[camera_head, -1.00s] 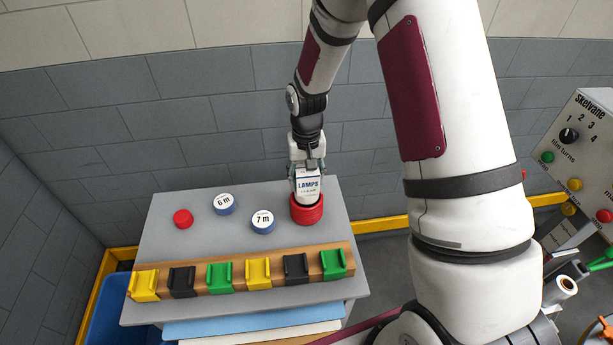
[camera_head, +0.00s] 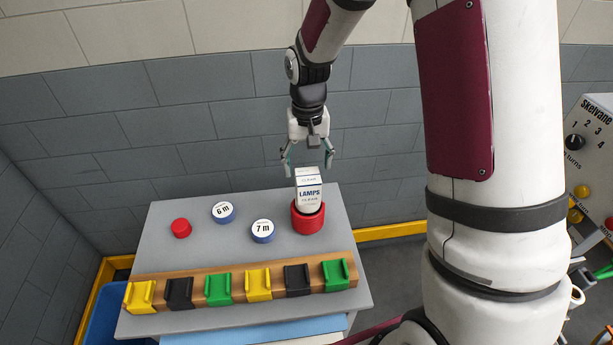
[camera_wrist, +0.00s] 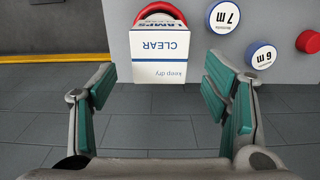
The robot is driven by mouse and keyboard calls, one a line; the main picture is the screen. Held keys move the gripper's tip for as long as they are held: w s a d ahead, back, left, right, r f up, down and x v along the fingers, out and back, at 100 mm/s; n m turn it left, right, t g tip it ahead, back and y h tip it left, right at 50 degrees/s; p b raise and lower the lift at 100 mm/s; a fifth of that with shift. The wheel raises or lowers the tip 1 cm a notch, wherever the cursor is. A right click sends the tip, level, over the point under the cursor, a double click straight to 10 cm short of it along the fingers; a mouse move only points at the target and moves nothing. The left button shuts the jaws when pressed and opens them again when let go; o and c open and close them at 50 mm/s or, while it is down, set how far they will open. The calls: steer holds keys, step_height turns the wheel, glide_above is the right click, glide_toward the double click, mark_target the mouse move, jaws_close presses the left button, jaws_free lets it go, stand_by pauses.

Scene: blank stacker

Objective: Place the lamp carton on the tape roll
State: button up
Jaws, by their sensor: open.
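The lamp carton (camera_head: 309,192), a white box with blue lettering, stands on the red tape roll (camera_head: 308,222) at the right of the grey table. It leans slightly, and I cannot tell whether its base sits on top of the roll or inside its ring. In the wrist view the carton (camera_wrist: 160,55) shows its "CLEAR" face, with the red roll (camera_wrist: 158,12) behind it. My gripper (camera_head: 308,168) is open and empty, above and behind the carton, with its fingers apart from it. The wrist view shows the open fingers (camera_wrist: 168,108) with clear space between them and the carton.
Blue rolls marked "6 m" (camera_head: 223,212) and "7 m" (camera_head: 262,231) and a small red cylinder (camera_head: 181,228) stand left on the grey table (camera_head: 170,255). A wooden rail (camera_head: 205,290) with several coloured holders runs along the front. A tiled wall is behind.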

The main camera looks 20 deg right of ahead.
mark_target(308, 174)
step_height(308, 174, up, 4)
steer(key=shift+r, duration=0.1)
steer(key=s+r+n+t, duration=0.1)
steer(key=s+r+t, duration=0.1)
steer(key=s+r, duration=0.7)
steer(key=s+r+n+t, duration=0.1)
steer(key=s+r+t, duration=0.2)
steer(key=s+r, duration=0.6)
steer(key=s, duration=0.5)
steer(key=shift+s+r+t, duration=0.2)
steer(key=shift+s+t, duration=0.1)
steer(key=shift+c, duration=0.3)
